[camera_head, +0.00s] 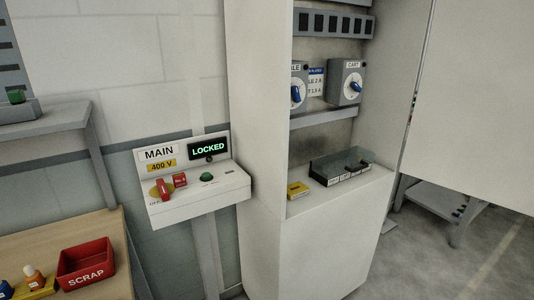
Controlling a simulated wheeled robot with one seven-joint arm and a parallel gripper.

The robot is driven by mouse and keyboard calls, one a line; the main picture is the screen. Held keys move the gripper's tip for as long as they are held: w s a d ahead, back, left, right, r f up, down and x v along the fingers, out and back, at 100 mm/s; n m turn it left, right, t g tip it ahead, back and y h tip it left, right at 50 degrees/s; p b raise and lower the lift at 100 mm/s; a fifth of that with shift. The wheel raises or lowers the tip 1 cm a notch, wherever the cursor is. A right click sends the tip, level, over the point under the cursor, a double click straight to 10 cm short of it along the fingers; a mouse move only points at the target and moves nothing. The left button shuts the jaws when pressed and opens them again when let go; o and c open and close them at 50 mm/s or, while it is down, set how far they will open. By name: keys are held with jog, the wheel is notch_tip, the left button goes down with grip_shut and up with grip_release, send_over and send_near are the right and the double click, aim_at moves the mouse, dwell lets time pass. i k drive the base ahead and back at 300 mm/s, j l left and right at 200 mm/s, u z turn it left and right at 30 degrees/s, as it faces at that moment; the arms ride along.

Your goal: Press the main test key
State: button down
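The panel (200,203) marked MAIN stands on a post left of the tall cabinet. A small green round key (206,177) sits on its sloped face, right of centre. I cannot read its label, so I cannot tell if it is the test key. A small dark slot (230,172) lies at the right. My gripper is not in view.
The open cabinet (260,120) holds two grey switch boxes, one marked CART (346,82), and dark boxes (342,167) with a yellow box (298,190). A wooden bench with a red SCRAP bin (86,264) stands lower left. Floor (430,260) is clear at right.

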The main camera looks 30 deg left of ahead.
aim_at(205, 176)
jog(key=i+j+u, duration=0.2)
jog(key=u, duration=0.25)
jog(key=i+u, duration=0.8)
jog(key=u, duration=0.15)
jog(key=i+l+u, duration=0.1)
jog(key=i+u, duration=0.2)
jog(key=u, duration=0.15)
jog(key=i+l+u, duration=0.1)
jog(key=i+u, duration=0.2)
jog(key=i, duration=0.3)
